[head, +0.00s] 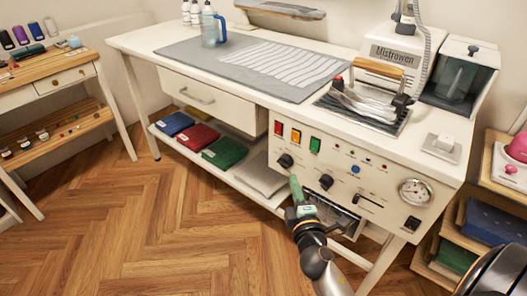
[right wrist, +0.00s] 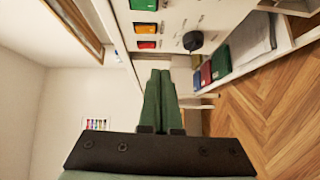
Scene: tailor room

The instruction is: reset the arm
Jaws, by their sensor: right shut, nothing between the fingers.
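My right gripper (head: 295,183) reaches up from the bottom of the head view, in front of the control panel of the white ironing station. Its green fingers are together with nothing between them, and they also show shut in the right wrist view (right wrist: 160,92). The fingertips are just below the left black knob (head: 285,160) in the head view. In the right wrist view a black knob (right wrist: 193,40) lies beyond the fingertips and to their right, apart from them in the picture. My left gripper is not in view.
The panel also has a middle knob (head: 326,181), coloured switches (head: 296,136) and a gauge (head: 414,192). Folded cloths (head: 198,136) lie on the lower shelf. The wooden floor (head: 150,220) at left is clear.

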